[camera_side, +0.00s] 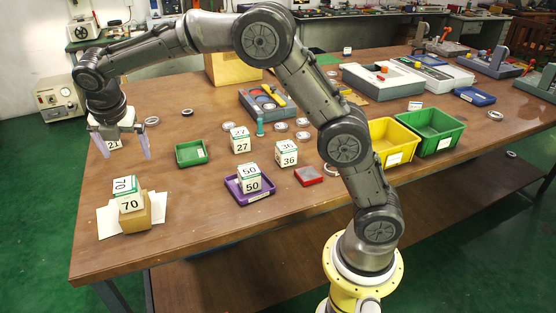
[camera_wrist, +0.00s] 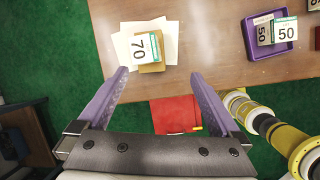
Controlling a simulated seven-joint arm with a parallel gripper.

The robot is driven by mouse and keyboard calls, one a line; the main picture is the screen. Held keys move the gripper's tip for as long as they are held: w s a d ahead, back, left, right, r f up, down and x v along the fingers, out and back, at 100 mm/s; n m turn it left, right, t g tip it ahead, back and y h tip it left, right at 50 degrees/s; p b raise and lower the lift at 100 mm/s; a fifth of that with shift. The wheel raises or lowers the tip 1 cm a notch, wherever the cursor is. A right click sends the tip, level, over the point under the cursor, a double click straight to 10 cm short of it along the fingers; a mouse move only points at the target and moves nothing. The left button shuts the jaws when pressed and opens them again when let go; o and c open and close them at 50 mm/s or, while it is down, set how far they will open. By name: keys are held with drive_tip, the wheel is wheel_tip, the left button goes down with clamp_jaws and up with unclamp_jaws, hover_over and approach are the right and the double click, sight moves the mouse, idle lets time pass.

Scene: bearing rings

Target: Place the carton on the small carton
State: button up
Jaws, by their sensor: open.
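A small brown carton (camera_side: 136,217) stands on white paper at the table's front left corner. A white box with a green band, marked 70 (camera_side: 129,197), sits on top of it. In the wrist view the 70 box (camera_wrist: 146,45) covers most of the brown carton (camera_wrist: 152,68). My gripper (camera_side: 122,152) is open and empty, its fingers pointing down, apart from the stack and above and behind it in the side view. In the wrist view my gripper's fingers (camera_wrist: 159,74) are spread apart. A larger brown carton (camera_side: 230,68) stands at the back, partly hidden by my arm.
A box marked 50 (camera_side: 250,184) sits in a purple tray (camera_side: 262,194). Boxes marked 27 (camera_side: 241,145) and 36 (camera_side: 287,158) stand nearby. A box marked 21 (camera_side: 115,145) is partly behind my gripper. A green tray (camera_side: 191,153) lies right of it.

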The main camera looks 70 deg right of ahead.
drive_tip(key=s+d+r+m+y, duration=0.1)
drive_tip(key=s+d+r+m, duration=0.1)
drive_tip(key=s+r+m, duration=0.3)
drive_tip(key=s+d+m, duration=0.1)
drive_tip(key=s+m, duration=0.2)
drive_tip(key=s, duration=0.4)
drive_tip(key=s+d+r+m+y, duration=0.1)
drive_tip(key=s+d+r+m, duration=0.15)
drive_tip(key=s, duration=0.45)
drive_tip(key=s+f+m+t, duration=0.1)
drive_tip(key=s+f+m, duration=0.1)
drive_tip(key=s+m, duration=0.4)
drive_tip(key=s+f+m+t, duration=0.1)
drive_tip(key=s+f+m, duration=0.2)
drive_tip(key=s+m, duration=0.4)
drive_tip(key=s, duration=0.5)
drive_tip(key=shift+s+d+y, duration=0.25)
drive_tip(key=shift+s+y, duration=0.05)
drive_tip(key=shift+y, duration=0.1)
